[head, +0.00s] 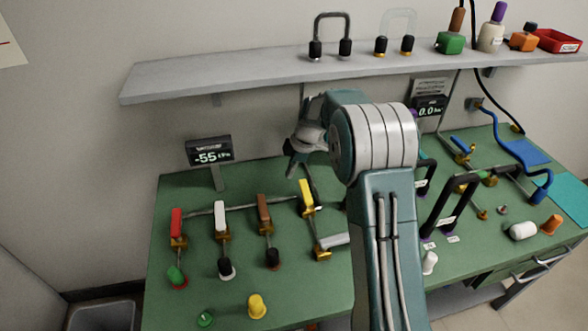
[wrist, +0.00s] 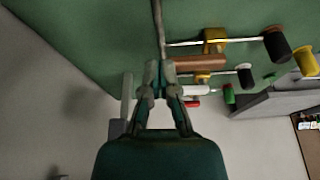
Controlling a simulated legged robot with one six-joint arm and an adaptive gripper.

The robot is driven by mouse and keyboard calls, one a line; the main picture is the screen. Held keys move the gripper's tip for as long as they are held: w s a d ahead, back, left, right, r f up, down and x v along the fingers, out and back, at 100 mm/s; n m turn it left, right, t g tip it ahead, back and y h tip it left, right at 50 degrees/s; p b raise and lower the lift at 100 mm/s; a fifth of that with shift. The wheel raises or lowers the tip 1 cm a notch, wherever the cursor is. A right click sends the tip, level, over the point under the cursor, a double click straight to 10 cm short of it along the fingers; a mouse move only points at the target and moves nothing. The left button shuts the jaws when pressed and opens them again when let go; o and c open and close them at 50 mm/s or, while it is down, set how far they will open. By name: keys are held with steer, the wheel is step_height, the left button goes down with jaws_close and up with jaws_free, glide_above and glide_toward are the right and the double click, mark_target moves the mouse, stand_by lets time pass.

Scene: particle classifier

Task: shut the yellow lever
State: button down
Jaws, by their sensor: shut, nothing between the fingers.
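The yellow lever (head: 306,195) stands out from its brass valve on the green bench panel, fourth from the left in the head view. Its far end points toward the back of the bench. My gripper (head: 290,172) hangs just to the left of that far end, seemingly apart from it. In the wrist view my gripper (wrist: 160,68) has its fingers together and holds nothing. I cannot make out the yellow lever in the wrist view.
Red (head: 176,222), white (head: 220,216) and brown (head: 264,208) levers stand in a row to the left. A pressure display (head: 209,152) stands behind them. A grey shelf (head: 215,74) runs above. Black hoop handles (head: 447,205) stand to the right of my arm.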

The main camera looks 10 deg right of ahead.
mark_target(305, 194)
steer(key=x, duration=0.6)
steer(key=shift+a+f, duration=0.1)
steer(key=shift+f, duration=0.25)
steer(key=d, duration=0.2)
steer(key=shift+d+r, duration=0.1)
steer(key=shift+d, duration=0.25)
steer(key=shift+s+d, duration=0.1)
steer(key=shift+d, duration=0.65)
